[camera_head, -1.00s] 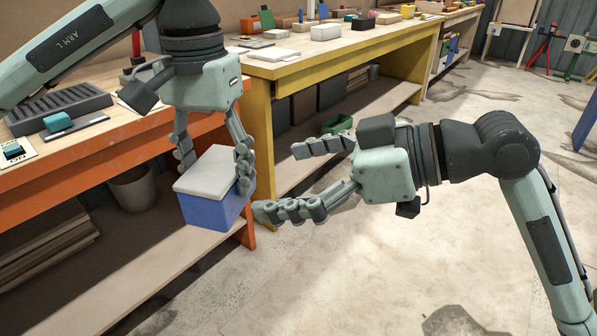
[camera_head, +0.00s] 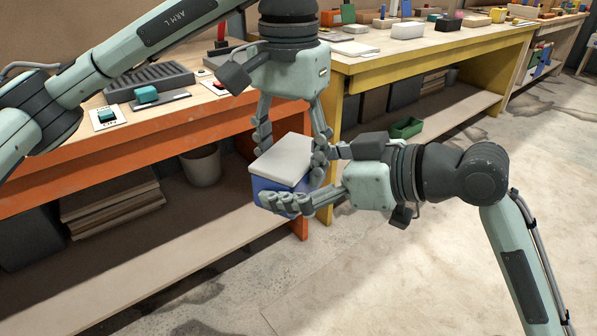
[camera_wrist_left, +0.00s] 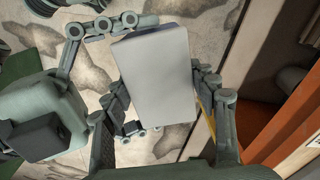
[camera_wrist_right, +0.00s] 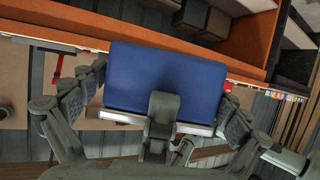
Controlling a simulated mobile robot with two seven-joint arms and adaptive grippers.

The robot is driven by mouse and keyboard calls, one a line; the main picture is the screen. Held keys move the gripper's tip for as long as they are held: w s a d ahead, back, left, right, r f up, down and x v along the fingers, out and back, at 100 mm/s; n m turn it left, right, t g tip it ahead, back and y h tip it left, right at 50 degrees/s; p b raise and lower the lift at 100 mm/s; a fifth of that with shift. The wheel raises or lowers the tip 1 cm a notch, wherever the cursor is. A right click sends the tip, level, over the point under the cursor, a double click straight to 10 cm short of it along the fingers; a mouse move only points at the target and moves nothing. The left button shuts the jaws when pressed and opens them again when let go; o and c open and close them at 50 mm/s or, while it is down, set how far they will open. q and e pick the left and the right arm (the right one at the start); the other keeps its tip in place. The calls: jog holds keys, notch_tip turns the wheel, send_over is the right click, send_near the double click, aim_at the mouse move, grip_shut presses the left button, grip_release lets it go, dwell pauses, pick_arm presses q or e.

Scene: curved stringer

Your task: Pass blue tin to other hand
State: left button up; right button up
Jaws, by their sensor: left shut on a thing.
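The blue tin (camera_head: 268,187), a blue box with a pale lid (camera_head: 283,157), hangs in the air in front of the orange bench. My left gripper (camera_head: 291,155) comes down from above and is shut on the tin, a finger on each side. My right gripper (camera_head: 303,180) reaches in from the right. One of its fingers lies across the tin's near side; the other is mostly hidden behind it. In the right wrist view the tin (camera_wrist_right: 165,80) sits between the right fingers, with narrow gaps seeming to show. The left wrist view shows the pale lid from above (camera_wrist_left: 155,80).
The orange bench (camera_head: 130,160) with a grey ribbed tray (camera_head: 150,82) stands behind at left. A yellow bench (camera_head: 430,52) with several small objects runs to the right. A bin (camera_head: 202,165) stands on the lower shelf. The floor at front right is clear.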

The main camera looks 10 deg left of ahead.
jog(key=shift+w, duration=0.1)
jog(key=c, duration=1)
pick_arm(q)
jog(key=o, duration=1.6)
pick_arm(e)
jog(key=shift+c, duration=0.3)
pick_arm(q)
jog(key=shift+r, duration=0.1)
